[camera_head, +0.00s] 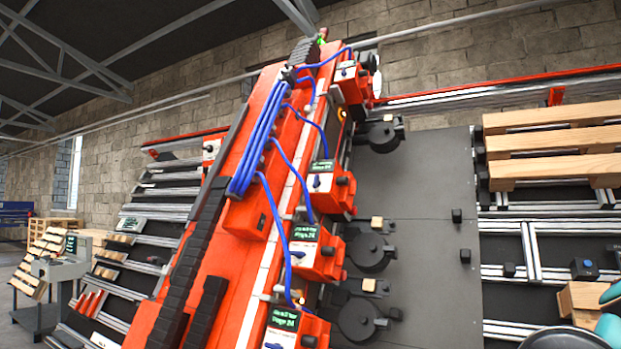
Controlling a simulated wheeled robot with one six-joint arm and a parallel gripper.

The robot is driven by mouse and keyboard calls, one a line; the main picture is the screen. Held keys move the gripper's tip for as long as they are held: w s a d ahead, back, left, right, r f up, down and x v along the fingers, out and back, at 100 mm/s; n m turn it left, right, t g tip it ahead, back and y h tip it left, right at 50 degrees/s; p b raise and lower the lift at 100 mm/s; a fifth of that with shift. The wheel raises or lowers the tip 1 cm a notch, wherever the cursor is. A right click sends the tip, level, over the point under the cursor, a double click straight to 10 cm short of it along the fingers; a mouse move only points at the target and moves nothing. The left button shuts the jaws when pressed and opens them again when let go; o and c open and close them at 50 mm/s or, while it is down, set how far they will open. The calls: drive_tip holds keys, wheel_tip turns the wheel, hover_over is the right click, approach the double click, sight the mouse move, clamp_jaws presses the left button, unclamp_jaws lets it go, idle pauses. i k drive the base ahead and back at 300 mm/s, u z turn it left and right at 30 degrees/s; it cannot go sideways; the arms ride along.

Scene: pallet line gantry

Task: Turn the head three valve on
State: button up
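Several orange-red heads hang along the right side of a large red gantry beam (215,262), each with blue hoses. The nearest head (309,341) has a green-lit screen and a blue lever at the bottom edge. The second head (325,262) has a similar screen and a small blue lever (298,254). The third from the bottom (341,195) also has a screen and a dark blue lever (317,182). A farther head (352,84) sits near the top. No readable number marks head three. My gripper's fingers are not visible; teal and grey parts at the lower right seem to be my arm.
A grey plate (428,215) with dark round units lies right of the heads. A wooden pallet (550,145) rests on rails at the right. More rails (150,225) and a grey console (62,268) stand left. The beam and hoses crowd the middle.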

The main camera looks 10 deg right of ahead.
sight(316, 184)
drive_tip(key=u, duration=0.5)
drive_tip(key=i, duration=0.45)
drive_tip(key=u, duration=0.75)
drive_tip(key=i, duration=0.7)
drive_tip(key=z, duration=0.05)
